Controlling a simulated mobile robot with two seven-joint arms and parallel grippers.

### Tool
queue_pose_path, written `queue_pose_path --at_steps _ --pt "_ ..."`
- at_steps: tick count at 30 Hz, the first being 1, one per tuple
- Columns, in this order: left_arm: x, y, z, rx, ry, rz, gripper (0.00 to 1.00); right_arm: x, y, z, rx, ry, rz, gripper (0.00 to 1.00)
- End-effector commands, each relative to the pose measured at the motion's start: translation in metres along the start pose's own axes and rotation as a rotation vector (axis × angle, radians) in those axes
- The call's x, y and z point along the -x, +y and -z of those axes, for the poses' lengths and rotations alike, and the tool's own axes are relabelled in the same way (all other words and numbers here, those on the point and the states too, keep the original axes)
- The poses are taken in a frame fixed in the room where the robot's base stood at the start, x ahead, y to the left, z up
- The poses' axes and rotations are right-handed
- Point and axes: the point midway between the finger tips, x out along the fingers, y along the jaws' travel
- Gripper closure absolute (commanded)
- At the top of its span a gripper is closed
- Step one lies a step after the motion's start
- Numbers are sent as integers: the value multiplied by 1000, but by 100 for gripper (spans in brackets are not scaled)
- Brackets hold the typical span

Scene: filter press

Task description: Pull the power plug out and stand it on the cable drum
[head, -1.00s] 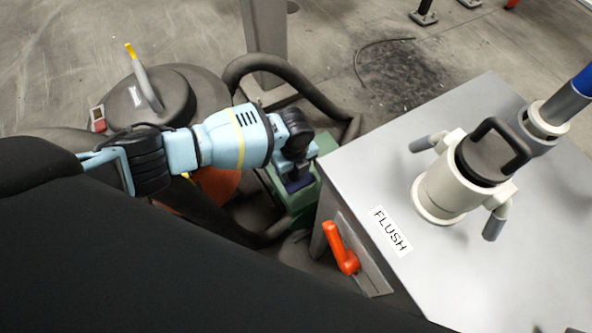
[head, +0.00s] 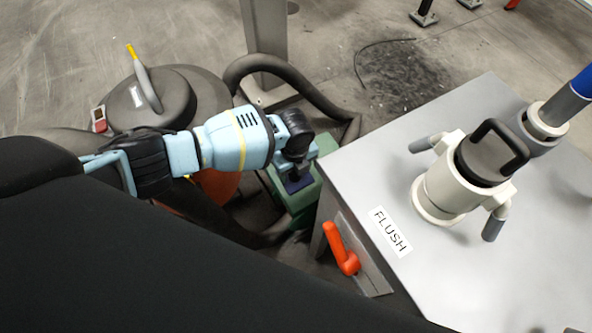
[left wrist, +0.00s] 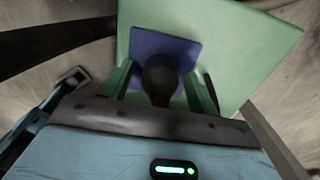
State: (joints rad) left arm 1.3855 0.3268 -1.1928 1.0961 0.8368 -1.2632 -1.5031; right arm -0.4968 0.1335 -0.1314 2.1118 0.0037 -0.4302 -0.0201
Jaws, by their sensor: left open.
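A green box (head: 298,208) stands on the floor beside the bench, with a blue square socket plate (head: 296,184) on top. In the left wrist view, a dark round plug (left wrist: 160,76) stands over the blue plate (left wrist: 150,45) on the green box (left wrist: 235,40). My left gripper (left wrist: 160,92) is open, with one finger on each side of the plug. Contact with it cannot be told. In the head view my left gripper (head: 297,160) points down at the plate and hides the plug. I cannot identify the cable drum for sure; an orange rounded thing (head: 222,186) shows partly below my arm.
A grey metal bench (head: 370,165) stands close on the right, with a FLUSH label, an orange lever (head: 341,248) and a white canister (head: 450,190). A dark lidded drum (head: 165,98) and a thick hose (head: 285,68) lie behind my arm. A post rises behind.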

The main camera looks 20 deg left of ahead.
Motion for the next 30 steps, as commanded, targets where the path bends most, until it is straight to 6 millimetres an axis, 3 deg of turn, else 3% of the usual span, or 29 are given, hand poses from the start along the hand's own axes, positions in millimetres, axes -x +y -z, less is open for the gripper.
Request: queue_pose_path --at_steps 2,16,30 --pt "0 0 0 0 0 0 40 0 0 -1 0 -1 0 38" --pt "0 0 0 0 -1 -1 99 4 -1 -8 -2 -16 2 38" --pt "12 0 0 -1 -1 1 99 9 -1 2 0 -1 -1 38"
